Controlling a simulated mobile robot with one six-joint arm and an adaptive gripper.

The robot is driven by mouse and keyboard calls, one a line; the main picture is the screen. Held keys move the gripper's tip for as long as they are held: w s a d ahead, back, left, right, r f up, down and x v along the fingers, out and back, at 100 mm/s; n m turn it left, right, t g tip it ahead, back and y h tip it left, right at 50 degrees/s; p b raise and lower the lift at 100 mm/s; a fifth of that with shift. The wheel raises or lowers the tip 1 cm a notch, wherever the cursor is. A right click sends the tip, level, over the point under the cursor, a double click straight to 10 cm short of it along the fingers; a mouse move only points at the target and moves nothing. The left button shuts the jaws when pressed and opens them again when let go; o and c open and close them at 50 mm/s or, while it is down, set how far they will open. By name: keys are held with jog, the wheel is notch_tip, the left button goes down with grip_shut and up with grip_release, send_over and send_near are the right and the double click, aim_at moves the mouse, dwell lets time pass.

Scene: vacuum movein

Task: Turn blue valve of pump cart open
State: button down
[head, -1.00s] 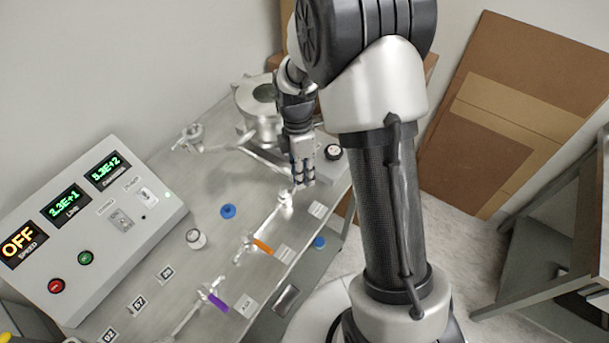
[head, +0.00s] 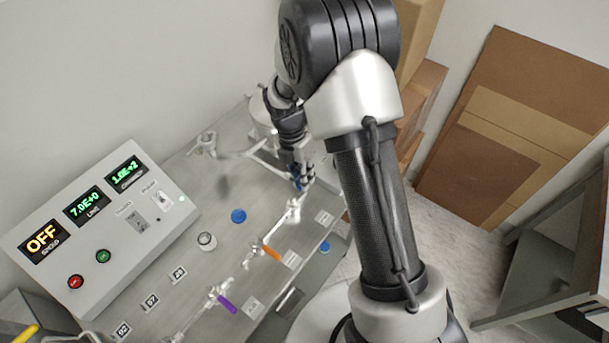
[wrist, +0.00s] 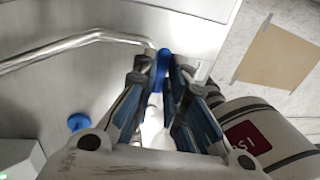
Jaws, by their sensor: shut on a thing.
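The blue valve handle (wrist: 163,66) stands between my fingertips in the wrist view, and my gripper (wrist: 162,78) is shut on it. In the head view my gripper (head: 300,180) points down at the far end of the row of valves. The blue valve's silver body (head: 293,208) shows just below the fingers. Its handle is largely hidden by the fingers there, and its exact angle is hard to tell. The pump cart's grey metal top (head: 200,265) carries the valves. An orange-handled valve (head: 271,252) and a purple-handled valve (head: 227,304) sit nearer.
A control panel (head: 100,215) with lit displays stands at the left and reads OFF. A loose blue cap (head: 238,216) and a small round jar (head: 207,241) lie on the cart top. Silver piping (wrist: 85,42) runs close to my fingers. Brown boards (head: 515,125) lean on the wall.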

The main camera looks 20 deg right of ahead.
dwell(0.4)
jog(key=c, duration=1.6)
grip_release()
jog(key=shift+c, duration=0.2)
notch_tip(320, 180, up, 12)
jog(key=w+a, duration=0.1)
jog(key=w, duration=0.1)
jog(key=shift+a, duration=0.25)
jog(key=shift+f, duration=0.1)
